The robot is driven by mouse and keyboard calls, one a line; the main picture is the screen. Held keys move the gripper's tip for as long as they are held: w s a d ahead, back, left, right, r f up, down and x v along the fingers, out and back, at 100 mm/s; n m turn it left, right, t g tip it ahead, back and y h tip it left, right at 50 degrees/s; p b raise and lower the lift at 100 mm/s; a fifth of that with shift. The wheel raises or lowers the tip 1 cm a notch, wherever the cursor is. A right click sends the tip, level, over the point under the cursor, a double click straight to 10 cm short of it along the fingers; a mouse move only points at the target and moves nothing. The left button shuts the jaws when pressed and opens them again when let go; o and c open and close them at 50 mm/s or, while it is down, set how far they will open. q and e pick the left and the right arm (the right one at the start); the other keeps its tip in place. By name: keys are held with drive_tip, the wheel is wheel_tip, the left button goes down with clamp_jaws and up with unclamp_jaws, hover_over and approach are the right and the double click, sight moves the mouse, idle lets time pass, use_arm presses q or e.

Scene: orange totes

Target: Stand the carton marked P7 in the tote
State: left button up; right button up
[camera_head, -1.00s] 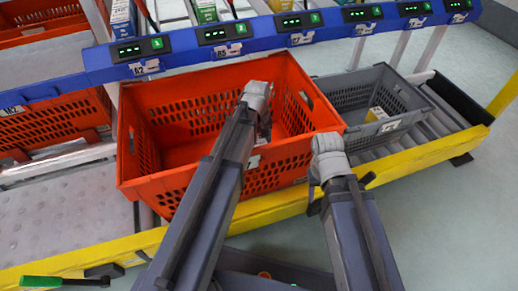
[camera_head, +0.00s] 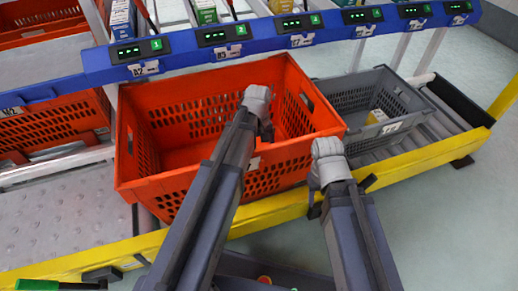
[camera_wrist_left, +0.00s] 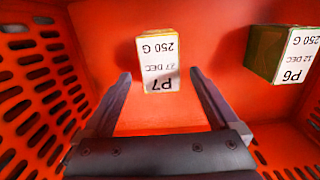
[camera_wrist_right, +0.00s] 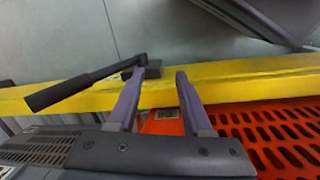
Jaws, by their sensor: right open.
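In the left wrist view, the carton marked P7 (camera_wrist_left: 158,82) is inside the orange tote (camera_head: 150,188), its white printed face toward the camera, lettering upside down. My left gripper (camera_wrist_left: 160,74) is open, with one finger on each side of P7 in the picture; I cannot tell whether they touch it. In the head view my left wrist reaches into the tote; the carton is hidden there. A second carton marked P6 (camera_wrist_left: 296,58) is to the right of P7. My right gripper (camera_wrist_right: 160,72) is open and empty, near the tote's front right corner.
A yellow rail (camera_head: 270,209) runs along the front. A blue shelf beam (camera_head: 180,47) with displays spans the back. A black handle (camera_wrist_right: 85,86) lies by the rail.

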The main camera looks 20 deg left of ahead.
idle(0.3)
use_arm(q)
wheel_tip(320, 180, up, 13)
drive_tip(key=p, duration=1.3)
drive_tip(key=shift+w+a+r, duration=0.15)
drive_tip(key=shift+w, duration=0.1)
